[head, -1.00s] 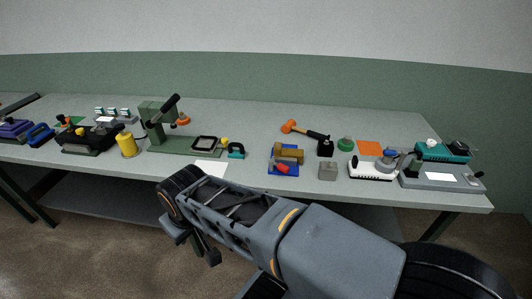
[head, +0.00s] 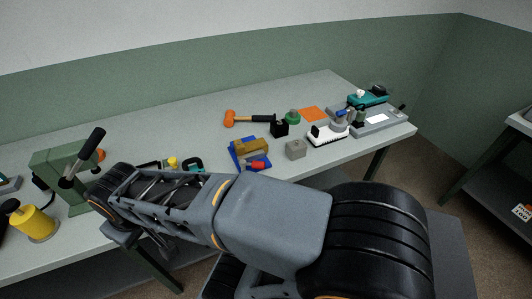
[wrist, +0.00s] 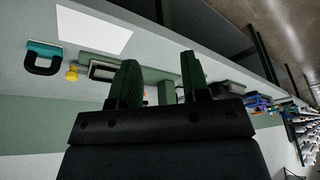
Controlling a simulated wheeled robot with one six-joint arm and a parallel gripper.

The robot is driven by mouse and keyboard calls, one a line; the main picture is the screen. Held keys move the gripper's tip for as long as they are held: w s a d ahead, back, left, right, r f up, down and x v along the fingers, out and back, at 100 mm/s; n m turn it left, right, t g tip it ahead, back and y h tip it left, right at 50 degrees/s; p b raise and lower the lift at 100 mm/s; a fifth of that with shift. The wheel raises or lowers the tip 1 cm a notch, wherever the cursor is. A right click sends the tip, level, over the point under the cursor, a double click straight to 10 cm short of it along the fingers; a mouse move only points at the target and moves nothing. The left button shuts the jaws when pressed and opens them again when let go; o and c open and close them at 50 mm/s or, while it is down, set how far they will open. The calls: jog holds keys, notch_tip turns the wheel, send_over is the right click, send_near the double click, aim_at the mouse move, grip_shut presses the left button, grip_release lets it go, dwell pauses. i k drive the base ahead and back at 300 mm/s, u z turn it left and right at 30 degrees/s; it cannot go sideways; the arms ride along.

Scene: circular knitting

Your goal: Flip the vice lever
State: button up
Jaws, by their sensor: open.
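The vice appears to be the blue-based fixture (head: 236,157) with a brass-coloured block (head: 250,148) on it, lying on the table in the head view. Its red lever (head: 259,165) sticks out at the front, low and close to the tabletop. My gripper (wrist: 160,82) is open and empty in the wrist view, with two dark green fingers apart. The vice does not show in the wrist view, and my gripper is well to the left of it, apart from it. In the head view my arm hides the table just in front of the vice.
A grey block (head: 296,149) stands right of the vice, and an orange hammer (head: 248,118) lies behind it. A green press (head: 65,170) and yellow cylinder (head: 33,222) stand at left. The table's back is mostly clear.

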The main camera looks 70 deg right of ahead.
aim_at(257, 165)
jog(key=z, duration=1.95)
jog(key=k, duration=0.4)
jog(key=u, duration=2.75)
jog(key=k, duration=1.3)
jog(key=z, duration=1.75)
jog(key=i, duration=0.5)
